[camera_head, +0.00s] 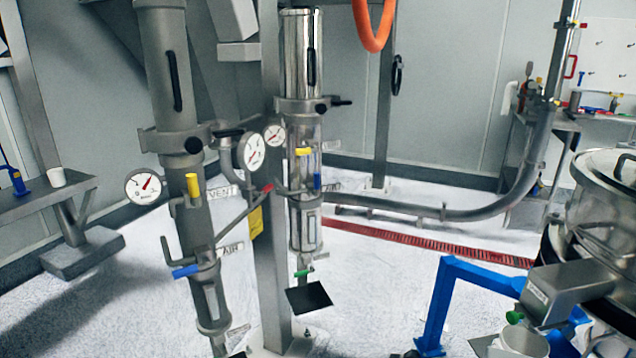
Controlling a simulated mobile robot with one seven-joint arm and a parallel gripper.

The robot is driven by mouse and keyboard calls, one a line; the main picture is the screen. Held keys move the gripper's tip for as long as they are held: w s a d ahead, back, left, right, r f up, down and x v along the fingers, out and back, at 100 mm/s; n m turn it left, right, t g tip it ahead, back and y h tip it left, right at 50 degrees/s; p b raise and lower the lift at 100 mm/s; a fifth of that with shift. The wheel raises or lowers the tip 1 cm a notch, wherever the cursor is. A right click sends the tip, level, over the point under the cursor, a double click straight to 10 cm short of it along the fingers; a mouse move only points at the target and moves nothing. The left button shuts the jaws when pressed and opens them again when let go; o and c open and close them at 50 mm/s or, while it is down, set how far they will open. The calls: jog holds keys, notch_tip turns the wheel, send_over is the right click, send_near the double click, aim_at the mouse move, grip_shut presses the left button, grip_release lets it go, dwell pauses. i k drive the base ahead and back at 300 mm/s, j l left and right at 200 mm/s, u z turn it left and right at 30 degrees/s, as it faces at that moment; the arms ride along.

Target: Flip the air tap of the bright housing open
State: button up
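The bright housing (301,52) is a polished upright cylinder left of the picture's middle, with a clear lower section. A small blue lever (317,181) sits at its right side, looks roughly upright, and appears to be its air tap; the label beside it is too small to read. A yellow lever (304,152) lies above it, about level. A green lever (303,273) is at the bottom of the housing. My gripper is not in view, and nothing touches the blue lever.
A dull grey housing (168,70) stands left, with a yellow lever (193,187), a level blue lever (186,271) and an AIR label (231,249). Pressure gauges (250,151) crowd between the housings. A grey post (273,230) stands between them. A blue frame (437,305) is at lower right.

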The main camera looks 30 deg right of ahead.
aim_at(317, 176)
jog(key=j+z, duration=0.6)
jog(key=z, duration=0.2)
jog(key=j+z, duration=0.3)
jog(key=z, duration=0.15)
jog(key=i, duration=0.5)
